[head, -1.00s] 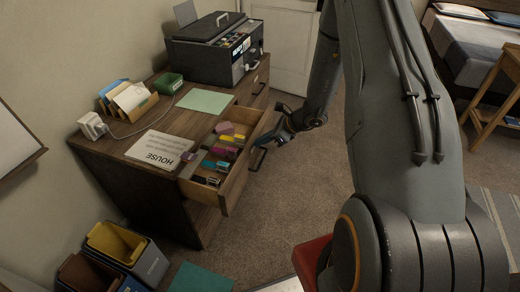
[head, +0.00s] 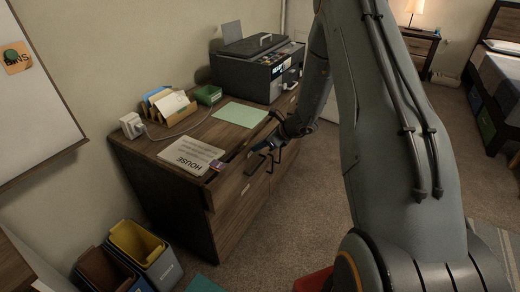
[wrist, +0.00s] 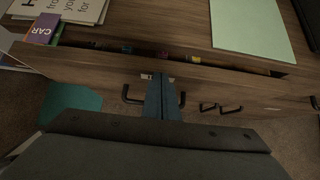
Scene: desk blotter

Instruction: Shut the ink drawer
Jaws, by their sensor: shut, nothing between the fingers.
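The ink drawer (head: 236,194) has a brown wood front and is almost in, with a narrow dark gap along its top edge. In the wrist view the drawer front (wrist: 90,66) crosses the middle, and bits of coloured ink cartridges show in the gap behind it. A dark handle (wrist: 128,96) shows on the drawer's face on both sides of my fingers. My gripper (head: 262,148) is shut and empty at the drawer front. In the wrist view its fingertips (wrist: 160,82) are at or touching the front's top edge; exact contact is hard to tell.
On the desk lie a HOUSE sheet (head: 190,155), a green sheet (head: 240,115), a card holder (head: 168,104) and a printer (head: 257,72). A purple CAR card (wrist: 42,30) lies near the gap's left end. Bins (head: 140,245) stand on the floor at left.

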